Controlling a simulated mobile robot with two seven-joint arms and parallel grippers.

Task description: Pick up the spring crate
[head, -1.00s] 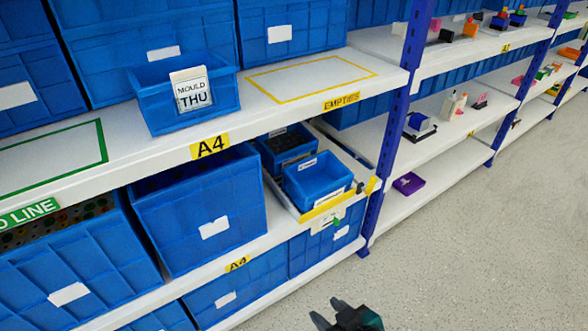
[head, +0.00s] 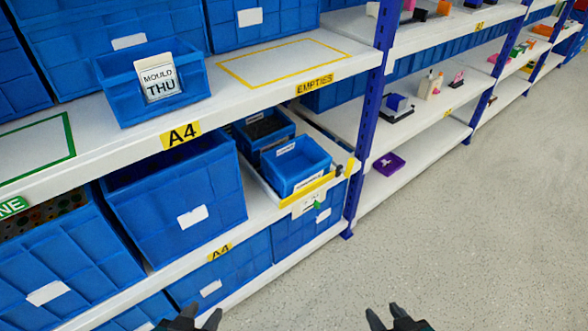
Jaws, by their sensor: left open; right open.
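Two small blue crates stand on a yellow-edged tray (head: 317,188) on the middle shelf. The front crate (head: 297,165) looks empty and has a white label. The rear crate (head: 256,131) holds dark items too small to tell. No label reading "spring" is legible, so I cannot tell which is the spring crate. My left gripper (head: 203,316) and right gripper (head: 385,315) show at the bottom edge of the head view. Both are open and empty, apart from the shelving and the crates. Most of both arms is out of frame.
A blue crate with a "MOULD THU" card (head: 158,83) stands on the upper shelf, beside a yellow outline marked "EMPTIES" (head: 314,84). A large blue bin (head: 178,205) is left of the tray. A blue upright (head: 373,120) stands to the right. The floor (head: 470,230) is clear.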

